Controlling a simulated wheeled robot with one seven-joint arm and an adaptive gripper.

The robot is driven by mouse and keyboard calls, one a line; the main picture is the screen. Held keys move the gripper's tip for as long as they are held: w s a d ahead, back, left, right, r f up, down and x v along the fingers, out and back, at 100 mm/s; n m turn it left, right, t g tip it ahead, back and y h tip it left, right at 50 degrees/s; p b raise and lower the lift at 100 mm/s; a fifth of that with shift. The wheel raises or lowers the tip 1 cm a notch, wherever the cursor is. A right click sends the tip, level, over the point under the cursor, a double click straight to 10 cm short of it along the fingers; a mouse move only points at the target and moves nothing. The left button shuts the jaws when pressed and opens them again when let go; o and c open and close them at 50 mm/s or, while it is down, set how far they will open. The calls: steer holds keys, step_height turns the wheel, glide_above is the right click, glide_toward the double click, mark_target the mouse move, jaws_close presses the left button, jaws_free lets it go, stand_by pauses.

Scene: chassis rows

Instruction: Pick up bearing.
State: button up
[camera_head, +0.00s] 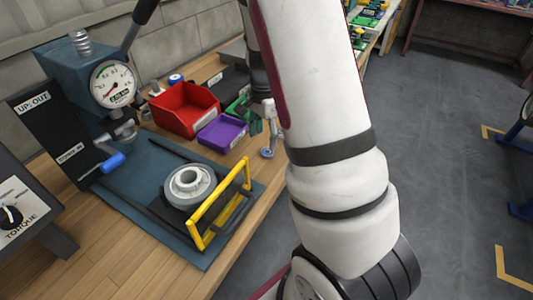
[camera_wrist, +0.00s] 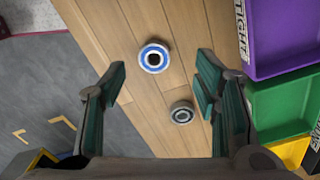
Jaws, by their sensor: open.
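In the wrist view, a round bearing with a blue ring and dark centre (camera_wrist: 154,57) lies on the wooden bench top, just beyond my fingertips. A second, plain grey bearing (camera_wrist: 182,112) lies on the bench and shows between my fingers, nearer the right one. My gripper (camera_wrist: 162,82) is open and empty above the bench, its two green-padded fingers spread apart. In the head view a small blue-ringed bearing (camera_head: 267,153) lies by the bench's edge, next to my arm. My arm covers much of that view, and the grey bearing cannot be made out there.
Purple (camera_head: 223,132) and red (camera_head: 187,108) bins stand on the bench. A green bin (camera_wrist: 285,105) is close to my right finger. A press with a gauge (camera_head: 113,83), a grey ring part (camera_head: 187,183) and a yellow frame (camera_head: 222,205) occupy the near bench.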

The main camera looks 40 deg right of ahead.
mark_target(266, 152)
steer(key=f, duration=0.5)
steer(key=shift+s+d+b, duration=0.1)
steer(key=shift+s+b, duration=0.2)
steer(key=shift+s, duration=0.05)
steer(key=c, duration=1.3)
